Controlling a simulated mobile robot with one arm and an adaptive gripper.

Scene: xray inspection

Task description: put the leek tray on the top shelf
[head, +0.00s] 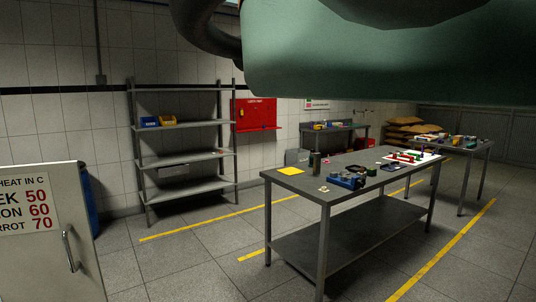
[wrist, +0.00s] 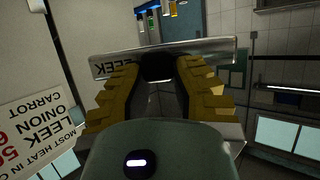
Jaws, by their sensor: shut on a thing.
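The leek tray (wrist: 205,48) is a shiny metal tray, with a label reading LEEK (wrist: 112,69) that appears upside down in the wrist view. My gripper (wrist: 157,66), with yellow ridged fingers, is shut on the tray's near side. The tray's contents cannot be made out. The grey shelf rack (head: 186,158) stands against the tiled wall at left in the head view, with several boards. Its top board (head: 181,85) is seen nearly edge-on, and nothing shows on it. Neither my gripper nor the tray shows in the head view.
A blue bin (head: 149,122) and a yellow bin (head: 168,120) sit on the board below the top. A cluttered workbench (head: 300,183) stands right of the rack. A white panel with a heat sign (head: 25,206) is at near left. Floor before the rack is clear.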

